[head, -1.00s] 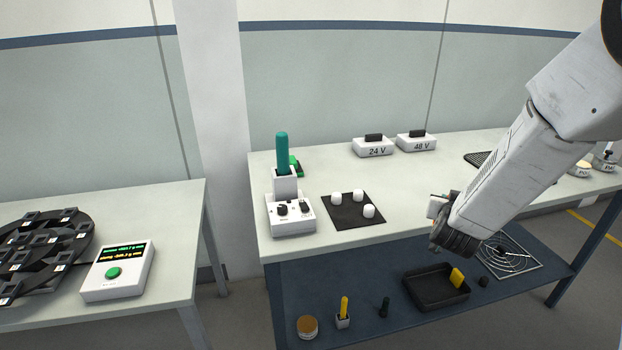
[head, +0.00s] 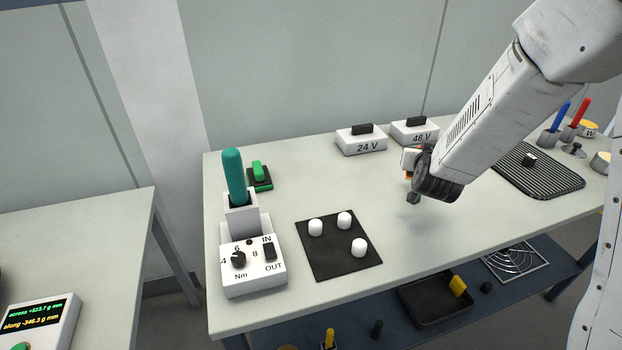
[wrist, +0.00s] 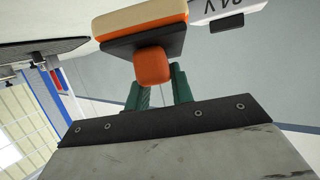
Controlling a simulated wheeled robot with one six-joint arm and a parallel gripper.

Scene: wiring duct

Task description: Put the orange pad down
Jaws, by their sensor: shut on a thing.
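My gripper (wrist: 158,90) is shut on the orange pad. In the wrist view its green fingers hold the pad's orange knob (wrist: 153,66). Beyond the knob are a black plate and an orange-edged, cream-faced layer (wrist: 140,17). In the head view my gripper (head: 416,176) is over the bench (head: 400,228), in front of the 24 V and 48 V boxes. Only a small white and orange part of the pad (head: 408,160) shows there; my wrist hides the rest. I cannot tell its exact height above the bench.
A black mat (head: 335,268) with three white knobs lies left of my gripper. The 24 V box (head: 361,141) and 48 V box (head: 414,132) stand behind. A ribbed black mat (head: 550,178) lies right. Bare bench lies between the mats. A lower shelf holds a black tray (head: 433,308).

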